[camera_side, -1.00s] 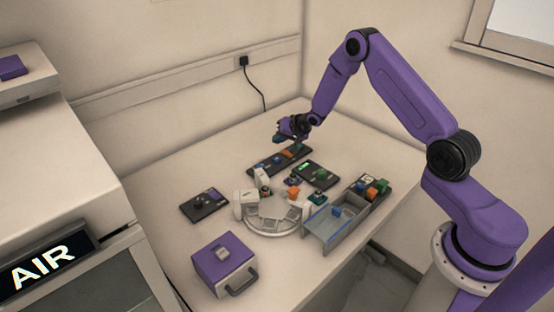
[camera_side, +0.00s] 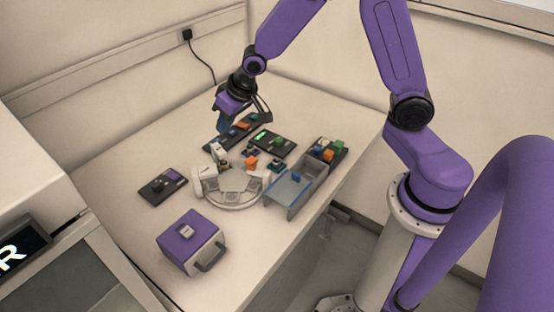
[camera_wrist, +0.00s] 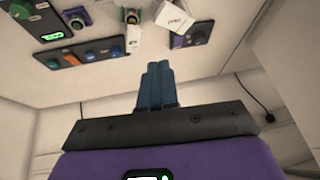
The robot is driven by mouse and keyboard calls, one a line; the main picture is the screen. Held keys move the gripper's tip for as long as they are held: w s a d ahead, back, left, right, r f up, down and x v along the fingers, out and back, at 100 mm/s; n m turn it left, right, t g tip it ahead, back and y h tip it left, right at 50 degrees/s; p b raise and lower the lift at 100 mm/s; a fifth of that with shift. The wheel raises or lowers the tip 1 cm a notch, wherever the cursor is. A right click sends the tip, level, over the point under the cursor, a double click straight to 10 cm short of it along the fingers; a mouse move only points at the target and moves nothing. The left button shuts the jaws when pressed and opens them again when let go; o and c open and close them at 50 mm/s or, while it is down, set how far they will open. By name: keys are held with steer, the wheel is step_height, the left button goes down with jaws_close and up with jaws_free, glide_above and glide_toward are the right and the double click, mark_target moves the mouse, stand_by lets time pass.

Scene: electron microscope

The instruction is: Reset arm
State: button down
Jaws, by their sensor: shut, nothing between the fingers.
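My gripper (camera_side: 223,125) hangs above the far part of the table, fingers pointing down, over the left end of the long control panel (camera_side: 238,132). In the wrist view the blue fingers (camera_wrist: 155,82) are pressed together with nothing between them. The panel also shows upside down in the wrist view (camera_wrist: 85,52), clear of the fingertips.
A white ring-shaped holder (camera_side: 233,203), a grey tray (camera_side: 290,190), a purple box with a handle (camera_side: 190,240) and a black knob panel (camera_side: 163,185) stand on the table (camera_side: 120,150). A green-lit panel (camera_side: 272,142) is just right of my gripper. The back-left tabletop is clear.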

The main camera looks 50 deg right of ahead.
steer(key=s+a+r+n+g, duration=0.1)
steer(key=s+r+n, duration=0.15)
steer(key=s, duration=0.55)
steer(key=s+a+r+n+g, duration=0.2)
steer(key=s+n, duration=0.1)
steer(key=s, duration=0.5)
steer(key=s+d+r+n+g, duration=0.1)
steer(key=s+d+n, duration=0.1)
steer(key=s, duration=0.6)
steer(key=s+d+r+n+g+h, duration=0.1)
steer(key=s+d+n, duration=0.2)
steer(key=s, duration=0.5)
steer(key=shift+d+r+n, duration=0.25)
steer(key=shift+d+n, duration=0.05)
steer(key=shift+n, duration=0.25)
